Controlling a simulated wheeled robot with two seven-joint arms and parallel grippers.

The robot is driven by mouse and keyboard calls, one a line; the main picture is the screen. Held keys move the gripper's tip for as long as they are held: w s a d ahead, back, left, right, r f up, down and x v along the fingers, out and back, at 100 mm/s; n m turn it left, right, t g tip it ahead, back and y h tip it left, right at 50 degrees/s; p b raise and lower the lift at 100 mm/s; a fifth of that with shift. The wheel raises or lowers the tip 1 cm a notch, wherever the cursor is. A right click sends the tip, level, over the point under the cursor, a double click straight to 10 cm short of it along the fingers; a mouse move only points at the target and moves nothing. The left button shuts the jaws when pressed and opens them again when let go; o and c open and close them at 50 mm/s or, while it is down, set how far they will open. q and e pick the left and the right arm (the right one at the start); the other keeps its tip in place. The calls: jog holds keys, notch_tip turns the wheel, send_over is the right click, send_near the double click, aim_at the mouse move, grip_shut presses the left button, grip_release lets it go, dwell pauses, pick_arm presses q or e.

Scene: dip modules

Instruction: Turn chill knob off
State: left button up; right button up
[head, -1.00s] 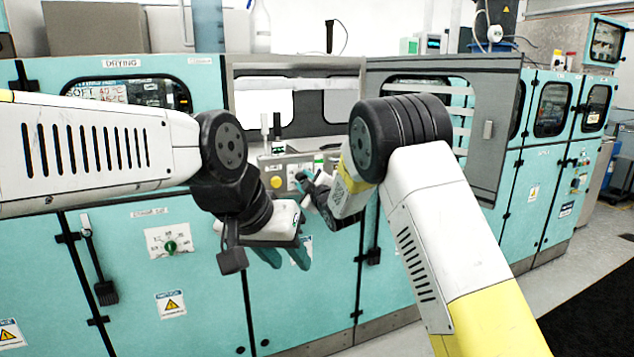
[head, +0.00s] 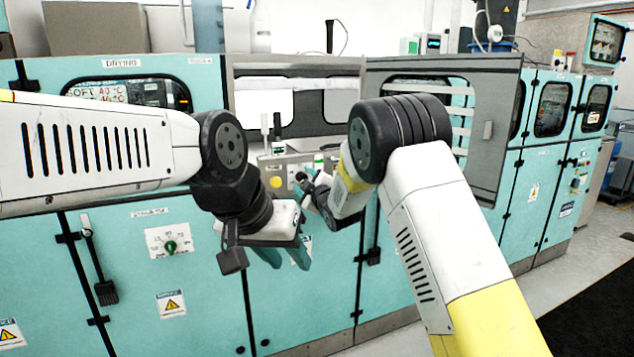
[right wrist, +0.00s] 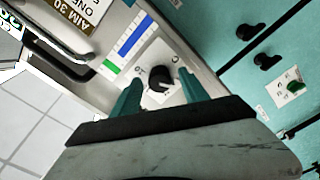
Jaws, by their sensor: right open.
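In the right wrist view a black rotary knob (right wrist: 159,80) sits on a white plate on the grey panel. My right gripper (right wrist: 160,89) is open, with its teal fingers on either side of this knob; whether they touch it I cannot tell. In the head view my right gripper (head: 303,184) is at the grey panel, and the arm partly hides it. A green knob (head: 170,246) on a white dial plate is on the teal door, and also shows in the right wrist view (right wrist: 295,87). No readable label says which is the chill knob. My left gripper (head: 286,257) hangs lower, its opening unclear.
The teal cabinet (head: 120,290) spans the front, with black latches and handles. A grey hinged door (head: 488,160) stands open at right. A small bottle (head: 278,140) stands near the panel. Dark matting (head: 595,315) lies on the floor at lower right.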

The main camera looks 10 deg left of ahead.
jog(key=v, duration=0.7)
jog(key=shift+s+d, duration=0.25)
jog(key=shift+s, duration=0.05)
jog(key=s+d+r+m+g+h, duration=0.1)
jog(key=s+d+r+m+h, duration=0.2)
jog(key=d, duration=0.4)
jog(key=s+d+r+m+g+h, duration=0.1)
jog(key=s+d+m, duration=0.3)
jog(key=d, duration=0.4)
jog(key=s+d+r+m+g+h, duration=0.1)
jog(key=s+d+r+m+h, duration=0.2)
jog(key=d, duration=0.4)
jog(key=s+d+f+m+g, duration=0.1)
jog(key=s+d+m+g, duration=0.1)
jog(key=s, duration=0.7)
jog(key=s+d+f+m+g, duration=0.1)
jog(key=s+d+m+g, duration=0.1)
jog(key=s, duration=0.7)
jog(key=s+d+f+m+g, duration=0.1)
jog(key=s+d+f+m, duration=0.1)
jog(key=s+d, duration=0.3)
jog(key=s+m, duration=0.1)
jog(key=s, duration=0.3)
jog(key=shift+s+d+m+g+h, duration=0.3)
jog(key=shift+d+g+h, duration=0.05)
jog(key=shift+g+h, duration=0.05)
